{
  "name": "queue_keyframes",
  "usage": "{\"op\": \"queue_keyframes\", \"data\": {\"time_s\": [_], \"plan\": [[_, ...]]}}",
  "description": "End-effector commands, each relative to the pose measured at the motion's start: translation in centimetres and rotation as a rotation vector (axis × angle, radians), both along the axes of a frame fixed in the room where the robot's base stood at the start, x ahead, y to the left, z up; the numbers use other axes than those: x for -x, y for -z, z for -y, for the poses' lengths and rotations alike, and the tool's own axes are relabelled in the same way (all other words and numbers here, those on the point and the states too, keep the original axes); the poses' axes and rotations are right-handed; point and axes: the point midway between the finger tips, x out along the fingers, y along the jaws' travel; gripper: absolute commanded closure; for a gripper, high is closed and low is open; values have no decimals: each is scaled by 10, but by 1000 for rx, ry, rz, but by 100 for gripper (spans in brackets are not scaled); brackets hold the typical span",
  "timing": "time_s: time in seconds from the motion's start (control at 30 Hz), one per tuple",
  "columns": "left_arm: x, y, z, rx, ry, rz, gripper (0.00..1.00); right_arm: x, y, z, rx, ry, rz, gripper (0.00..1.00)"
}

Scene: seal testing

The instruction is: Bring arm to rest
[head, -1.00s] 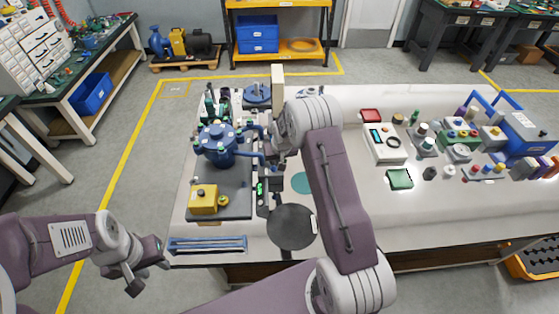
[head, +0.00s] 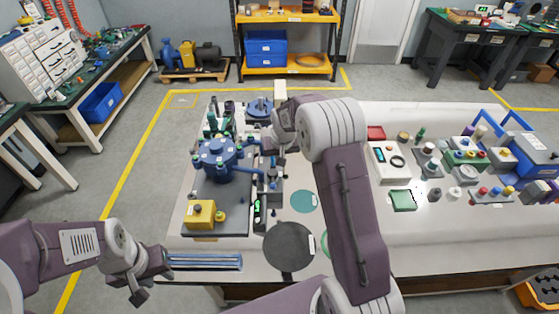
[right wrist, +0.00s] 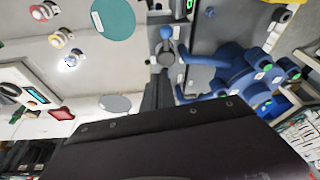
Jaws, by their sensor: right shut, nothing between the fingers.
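My right arm reaches over the bench from the lower right in the head view. Its gripper (head: 273,150) is beside the blue vessel (head: 217,156), to its right, and is partly hidden by my own wrist. In the right wrist view the dark fingers (right wrist: 158,92) are together with nothing held. The blue vessel (right wrist: 245,75) is to their right there. My left gripper (head: 146,288) hangs off the bench's near left corner. It holds nothing that I can see, and its finger gap is unclear.
The white bench (head: 440,225) carries a yellow box (head: 200,213), a black disc (head: 289,246), a teal disc (head: 304,201), a white meter (head: 387,162) and a green tray (head: 403,200). A blue rail (head: 205,261) lies at the near left edge. Bare surface shows at the front right.

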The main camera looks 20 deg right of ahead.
Motion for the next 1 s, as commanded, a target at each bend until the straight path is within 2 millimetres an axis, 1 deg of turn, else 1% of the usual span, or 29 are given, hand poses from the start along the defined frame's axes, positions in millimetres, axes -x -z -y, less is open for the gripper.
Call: {"op": "queue_keyframes", "data": {"time_s": [0.27,0.3,0.37,0.4,0.43,0.47,0.5,0.57,0.6,0.67,0.7,0.77,0.8,0.9,1.0], "plan": [[0,0,0,0,0,0,64,0,0,-1,0,-1,1,100],[0,0,0,0,0,0,64,-2,-3,-2,1,-4,7,100],[0,0,0,0,0,0,64,-6,-17,-5,2,-11,34,100],[0,0,0,0,0,0,64,-8,-32,-8,4,-18,61,100],[0,0,0,0,0,0,64,-4,-43,-12,4,-25,74,100],[0,0,0,0,0,0,64,4,-52,-16,3,-31,79,100],[0,0,0,0,0,0,64,21,-62,-22,-2,-38,76,100],[0,0,0,0,0,0,64,55,-68,-32,-9,-53,54,100],[0,0,0,0,0,0,64,79,-68,-37,-13,-64,32,100],[0,0,0,0,0,0,64,119,-63,-43,-20,-81,-8,100],[0,0,0,0,0,0,64,147,-57,-47,-24,-91,-40,100],[0,0,0,0,0,0,64,188,-46,-50,-29,-106,-94,100],[0,0,0,0,0,0,64,211,-38,-51,-32,-113,-128,100],[0,0,0,0,0,0,64,253,-20,-52,-38,-123,-205,100],[0,0,0,0,0,0,64,272,-10,-52,-41,-130,-249,100]]}}
